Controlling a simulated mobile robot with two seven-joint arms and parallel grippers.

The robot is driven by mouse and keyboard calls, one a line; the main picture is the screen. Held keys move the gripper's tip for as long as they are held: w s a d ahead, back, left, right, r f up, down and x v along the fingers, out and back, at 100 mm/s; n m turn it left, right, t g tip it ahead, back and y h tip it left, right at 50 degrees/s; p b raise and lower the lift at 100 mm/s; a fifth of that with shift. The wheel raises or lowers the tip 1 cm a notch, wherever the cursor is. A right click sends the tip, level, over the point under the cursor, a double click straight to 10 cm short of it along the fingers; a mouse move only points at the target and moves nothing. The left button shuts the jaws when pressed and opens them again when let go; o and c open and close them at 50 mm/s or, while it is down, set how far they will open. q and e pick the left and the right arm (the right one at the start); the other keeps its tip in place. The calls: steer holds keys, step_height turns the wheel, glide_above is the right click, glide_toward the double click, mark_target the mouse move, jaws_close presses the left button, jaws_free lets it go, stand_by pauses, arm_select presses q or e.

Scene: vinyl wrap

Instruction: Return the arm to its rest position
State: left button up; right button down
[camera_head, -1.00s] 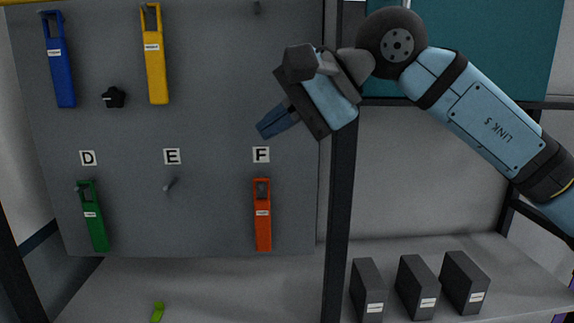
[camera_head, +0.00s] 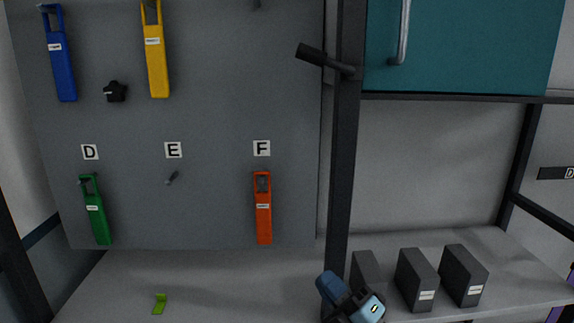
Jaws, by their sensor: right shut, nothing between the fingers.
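My right gripper (camera_head: 334,289) shows at the bottom edge of the head view, right of centre. Its blue fingers are shut with nothing between them. It is in front of the shelf, beside the dark upright post (camera_head: 342,180), and partly covers the leftmost dark box (camera_head: 367,267). Most of my right arm is out of view below. My left gripper is not in view.
A grey board (camera_head: 215,215) carries blue (camera_head: 62,65), yellow (camera_head: 157,65), green (camera_head: 97,218) and orange (camera_head: 264,218) hanging tools. Peg E (camera_head: 172,178) is bare. A small green piece (camera_head: 159,303) lies on the shelf. A teal cabinet (camera_head: 470,50) is upper right.

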steer(key=s+d+f+m+h, duration=0.3)
steer(key=f+m+h, duration=0.2)
steer(key=f+m, duration=0.3)
steer(key=s+d+f+m+h, duration=0.3)
steer(key=f+m+h, duration=0.2)
steer(key=f, duration=0.5)
steer(key=s+d+f+m+g+h, duration=0.1)
steer(key=s+d+f+m+g, duration=0.2)
steer(key=s+f, duration=0.5)
steer(key=s+d+f+m+g+h, duration=0.2)
steer(key=s+d+f+m+g, duration=0.1)
steer(key=s+f+m, duration=0.3)
step_height(320, 180, down, 4)
steer(key=s, duration=0.2)
steer(key=shift+s, duration=0.3)
steer(key=shift+r, duration=0.1)
